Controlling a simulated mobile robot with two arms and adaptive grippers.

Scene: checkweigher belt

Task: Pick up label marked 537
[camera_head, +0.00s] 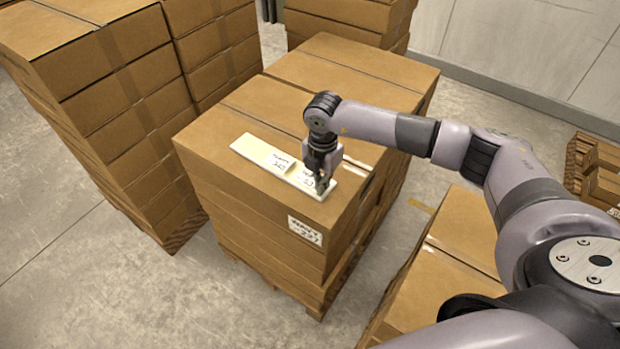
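A long white strip or board (248,148) lies on top of the front box of a stack. Two small white labels with dark handwriting lie on it, one near the middle (278,164) and one nearer its right end (303,180). Their writing is too small to read, so I cannot tell which is marked 537. My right gripper (322,186) points down over the right end of the strip, at the right-hand label, and partly hides it. I cannot tell whether its fingers are open or hold the label. My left gripper is not in view.
The strip lies on a stack of brown boxes (236,105) on a pallet; a label (305,230) on its front face has bold writing. Tall box stacks (110,85) stand at left, with more boxes (455,265) under my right arm. Grey floor (110,290) is clear at lower left.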

